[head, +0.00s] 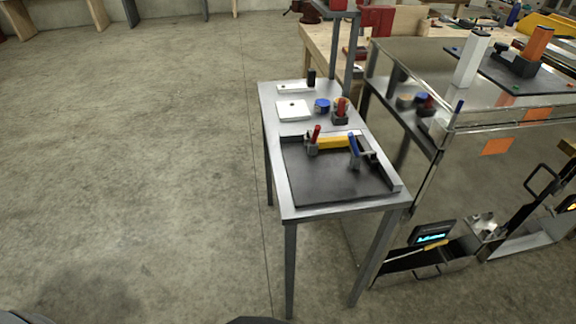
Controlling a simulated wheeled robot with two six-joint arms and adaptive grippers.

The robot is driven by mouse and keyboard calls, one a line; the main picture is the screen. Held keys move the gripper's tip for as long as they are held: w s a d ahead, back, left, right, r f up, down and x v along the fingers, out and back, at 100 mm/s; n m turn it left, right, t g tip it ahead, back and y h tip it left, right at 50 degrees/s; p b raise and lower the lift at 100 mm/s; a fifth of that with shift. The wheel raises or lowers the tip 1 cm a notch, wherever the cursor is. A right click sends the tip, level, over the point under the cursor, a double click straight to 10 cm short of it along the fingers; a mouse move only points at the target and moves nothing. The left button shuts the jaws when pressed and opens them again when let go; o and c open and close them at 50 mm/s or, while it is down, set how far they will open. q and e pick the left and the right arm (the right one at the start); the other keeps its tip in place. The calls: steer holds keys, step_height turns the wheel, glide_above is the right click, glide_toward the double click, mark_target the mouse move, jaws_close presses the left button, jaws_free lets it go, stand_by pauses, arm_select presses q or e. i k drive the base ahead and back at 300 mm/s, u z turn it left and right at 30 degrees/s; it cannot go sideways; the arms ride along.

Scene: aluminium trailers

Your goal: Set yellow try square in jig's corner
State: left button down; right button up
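A small metal table (277,165) stands in the middle of the head view. On its near half lies a dark jig plate (335,184) with a raised metal rail (384,172) along its right side. A yellow piece (334,142), which looks like the try square, lies across the plate's far end. It is partly hidden by a red-handled part (314,138) at its left and a blue-handled part (353,150) at its right. I cannot tell whether it touches the corner. Neither of my grippers is in view.
A shiny metal trailer (475,160) stands close on the right. The floor on the left is clear.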

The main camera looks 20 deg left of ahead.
mark_target(337, 142)
steer(key=z, duration=0.2)
steer(key=k, duration=0.1)
steer(key=u, duration=1.2)
steer(key=i, duration=0.95)
steer(key=z, duration=1.6)
